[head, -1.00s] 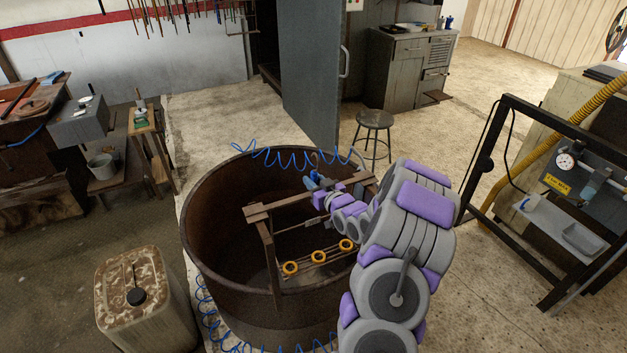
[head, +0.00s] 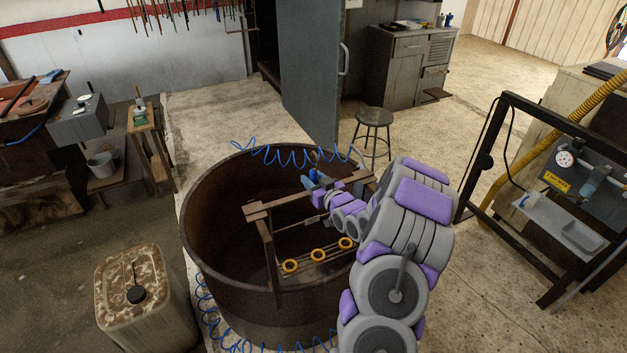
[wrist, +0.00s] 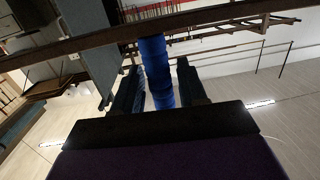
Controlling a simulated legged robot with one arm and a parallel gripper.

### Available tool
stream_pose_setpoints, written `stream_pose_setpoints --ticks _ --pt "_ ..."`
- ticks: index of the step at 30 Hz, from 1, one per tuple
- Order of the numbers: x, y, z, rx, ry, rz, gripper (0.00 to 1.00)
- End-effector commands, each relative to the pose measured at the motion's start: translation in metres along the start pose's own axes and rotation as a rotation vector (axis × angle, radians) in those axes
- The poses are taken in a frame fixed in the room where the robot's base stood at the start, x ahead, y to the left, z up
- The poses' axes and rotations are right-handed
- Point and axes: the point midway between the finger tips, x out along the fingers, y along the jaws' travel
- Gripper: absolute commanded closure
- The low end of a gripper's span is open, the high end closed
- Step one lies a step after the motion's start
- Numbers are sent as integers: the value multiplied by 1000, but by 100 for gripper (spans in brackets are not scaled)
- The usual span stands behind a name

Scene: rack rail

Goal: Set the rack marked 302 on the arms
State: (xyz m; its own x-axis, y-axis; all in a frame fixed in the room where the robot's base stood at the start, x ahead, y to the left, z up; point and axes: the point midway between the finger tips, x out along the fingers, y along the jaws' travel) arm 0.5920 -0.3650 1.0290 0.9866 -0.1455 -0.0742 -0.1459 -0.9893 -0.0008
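A brown metal rack with a top bar (head: 285,204) and upright frame stands over the round rusty vat (head: 222,300); three yellow-orange rings (head: 317,255) sit along its lower rails. I cannot read a 302 mark. My gripper (head: 311,182) is at the bar's far side, in the upper part of the vat. In the wrist view, my gripper's dark fingers (wrist: 158,78) stand apart on either side of a blue upright cylinder (wrist: 155,60), with a slim gap showing. The brown bar (wrist: 225,14) crosses beyond them. Which parts are the arms is not clear.
A rusty can (head: 142,300) stands left of the vat. A blue coiled hose (head: 265,155) runs along the vat's rim. A stool (head: 374,118) and a grey door (head: 311,75) stand behind. A black frame (head: 530,200) stands at right.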

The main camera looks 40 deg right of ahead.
Motion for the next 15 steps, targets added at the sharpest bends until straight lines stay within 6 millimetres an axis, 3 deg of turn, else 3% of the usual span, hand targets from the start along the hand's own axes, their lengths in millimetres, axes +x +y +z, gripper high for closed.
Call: stream_pose_setpoints --ticks 5,15 --pt "0 0 1 0 -1 0 42" --pt "-5 0 1 2 -3 0 42"
